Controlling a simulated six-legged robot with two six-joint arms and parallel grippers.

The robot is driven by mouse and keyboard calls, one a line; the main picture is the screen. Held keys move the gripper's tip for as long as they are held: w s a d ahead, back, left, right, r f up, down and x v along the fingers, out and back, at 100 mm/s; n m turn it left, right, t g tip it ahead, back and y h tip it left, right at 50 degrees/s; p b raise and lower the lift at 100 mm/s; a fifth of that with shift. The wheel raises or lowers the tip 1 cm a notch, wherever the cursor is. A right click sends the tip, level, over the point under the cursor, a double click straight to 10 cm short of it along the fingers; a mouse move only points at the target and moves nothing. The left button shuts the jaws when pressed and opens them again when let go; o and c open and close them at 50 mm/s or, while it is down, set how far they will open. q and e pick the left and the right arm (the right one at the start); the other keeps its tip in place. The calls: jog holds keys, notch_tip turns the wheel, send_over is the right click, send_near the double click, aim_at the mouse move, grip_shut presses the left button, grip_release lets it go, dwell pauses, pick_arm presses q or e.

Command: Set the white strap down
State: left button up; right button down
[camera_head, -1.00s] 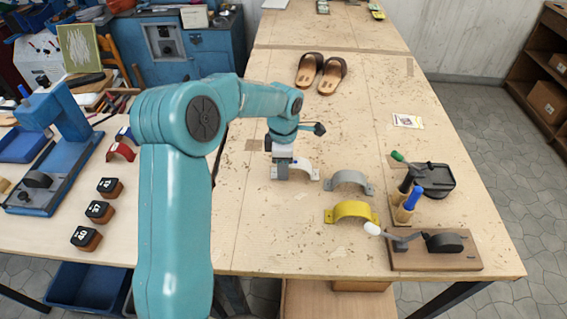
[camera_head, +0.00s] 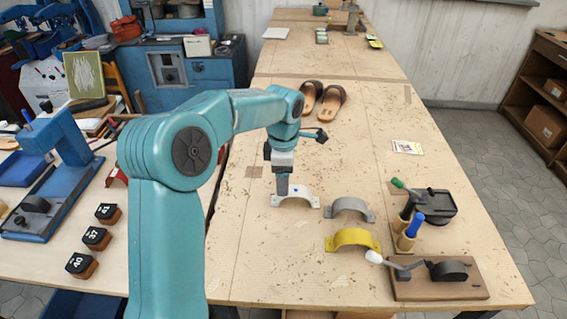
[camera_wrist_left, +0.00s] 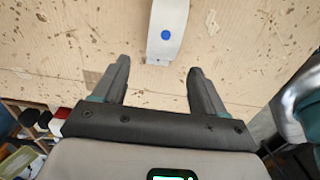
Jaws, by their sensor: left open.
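The white strap (camera_head: 303,191), an arched band with flat end tabs, stands on the light wooden table beside a grey strap and a yellow strap. My left gripper (camera_head: 282,192) is at its left part in the head view and hides some of it. In the left wrist view the left gripper (camera_wrist_left: 157,75) is open, with nothing between its fingers. The white strap (camera_wrist_left: 168,25) with a blue dot lies just beyond the fingertips, apart from both. My right gripper is not in view.
The grey strap (camera_head: 349,207) and the yellow strap (camera_head: 353,238) stand to the right and nearer. A wooden block with a crank (camera_head: 440,277) and tools with green and blue handles are further right. Brown sandals (camera_head: 323,101) lie behind. The table's middle is mostly clear.

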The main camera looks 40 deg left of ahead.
pick_arm(q)
notch_tip(320, 180, up, 6)
dwell(0.5)
